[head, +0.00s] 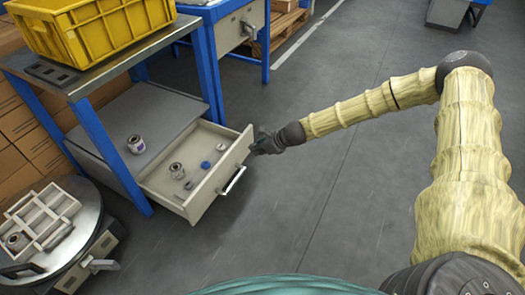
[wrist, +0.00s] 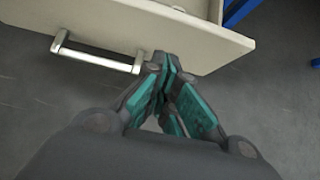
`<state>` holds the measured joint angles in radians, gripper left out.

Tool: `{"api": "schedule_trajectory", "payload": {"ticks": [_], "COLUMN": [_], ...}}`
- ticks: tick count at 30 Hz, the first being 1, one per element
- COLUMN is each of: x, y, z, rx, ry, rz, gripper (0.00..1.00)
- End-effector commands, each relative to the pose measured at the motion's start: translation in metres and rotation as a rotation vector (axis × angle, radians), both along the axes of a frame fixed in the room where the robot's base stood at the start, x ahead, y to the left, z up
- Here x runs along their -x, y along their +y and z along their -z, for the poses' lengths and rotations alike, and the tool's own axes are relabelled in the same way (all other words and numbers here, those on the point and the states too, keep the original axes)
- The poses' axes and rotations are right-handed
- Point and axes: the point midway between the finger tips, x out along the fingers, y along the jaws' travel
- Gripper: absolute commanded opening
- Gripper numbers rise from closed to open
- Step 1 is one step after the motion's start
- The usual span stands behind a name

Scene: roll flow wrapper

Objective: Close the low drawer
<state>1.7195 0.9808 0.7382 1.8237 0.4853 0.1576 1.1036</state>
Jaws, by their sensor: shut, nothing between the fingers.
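The low drawer (head: 206,172) is cream-coloured and stands pulled out under the blue-framed workbench. My gripper (head: 262,142) is at the far end of the drawer front, beyond the handle. In the wrist view my gripper (wrist: 168,66) has its teal-padded fingers together at the lower edge of the drawer front (wrist: 190,32), right of the handle. I cannot tell whether they touch it.
A yellow crate (head: 85,30) stands on the workbench top (head: 130,55). A round stand (head: 85,225) with a tray (head: 40,215) is at lower left. The grey floor (head: 320,200) right of the drawer is clear.

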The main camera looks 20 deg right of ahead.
Motion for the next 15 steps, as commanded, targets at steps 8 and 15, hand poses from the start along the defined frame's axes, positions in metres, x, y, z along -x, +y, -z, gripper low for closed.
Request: {"api": "schedule_trajectory", "payload": {"ticks": [8,15], "x": [-0.026,-0.037], "y": [0.021,0.029], "z": [0.010,0.009], "rx": [0.001,0.000], "ry": [-0.002,-0.001], "rz": [-0.004,-0.002], "gripper": [0.00,0.00]}}
